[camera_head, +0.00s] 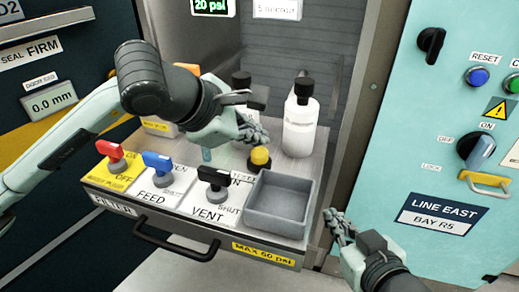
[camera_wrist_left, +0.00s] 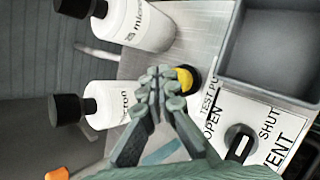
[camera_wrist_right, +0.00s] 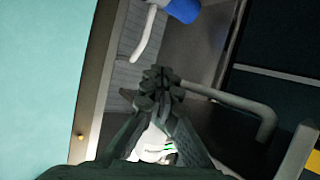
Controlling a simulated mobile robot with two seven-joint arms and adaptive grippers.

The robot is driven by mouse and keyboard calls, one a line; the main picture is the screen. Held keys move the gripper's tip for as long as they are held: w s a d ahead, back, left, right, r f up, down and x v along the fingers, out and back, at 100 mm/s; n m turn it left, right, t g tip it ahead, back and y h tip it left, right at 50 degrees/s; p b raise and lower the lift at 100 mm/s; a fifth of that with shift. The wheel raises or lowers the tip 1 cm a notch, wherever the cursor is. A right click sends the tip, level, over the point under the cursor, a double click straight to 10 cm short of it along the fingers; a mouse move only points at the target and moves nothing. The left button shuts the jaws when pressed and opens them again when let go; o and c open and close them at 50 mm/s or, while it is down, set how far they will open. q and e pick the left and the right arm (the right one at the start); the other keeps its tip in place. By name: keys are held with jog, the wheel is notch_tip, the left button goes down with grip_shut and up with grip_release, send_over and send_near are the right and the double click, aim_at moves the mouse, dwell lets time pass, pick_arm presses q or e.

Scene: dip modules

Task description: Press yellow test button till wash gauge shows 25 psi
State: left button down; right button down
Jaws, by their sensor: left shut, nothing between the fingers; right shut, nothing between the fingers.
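The yellow test button (camera_head: 260,156) stands on a dark base on the shelf, behind the grey tray. It also shows in the left wrist view (camera_wrist_left: 185,78), partly covered by my fingertips. My left gripper (camera_head: 262,132) is shut and empty, its tips at or just above the button; I cannot tell if they touch it. In the left wrist view the fingertips (camera_wrist_left: 166,88) overlap the button's edge. The green display (camera_head: 212,6) at the top reads 20 psi. My right gripper (camera_head: 332,216) is shut and empty, right of the shelf; its tips show in the right wrist view (camera_wrist_right: 160,90).
A grey tray (camera_head: 279,203) lies right of the black vent handle (camera_head: 214,178). Blue feed (camera_head: 157,160) and red (camera_head: 110,150) handles stand further left. White bottles with black caps, one here (camera_head: 299,125), stand behind the button. A teal panel (camera_head: 400,150) borders the right.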

aim_at(257, 154)
dwell(0.8)
pick_arm(q)
jog(key=shift+f+b, duration=0.45)
jog(key=shift+b, duration=0.35)
jog(key=shift+f+b, duration=0.65)
jog(key=shift+b, duration=0.2)
dwell(0.5)
jog(key=shift+r, duration=0.1)
jog(key=shift+r+p, duration=0.45)
jog(key=shift+r, duration=0.55)
jog(key=shift+r+p, duration=1.2)
jog(key=shift+r, duration=1.35)
jog(key=shift+f, duration=0.1)
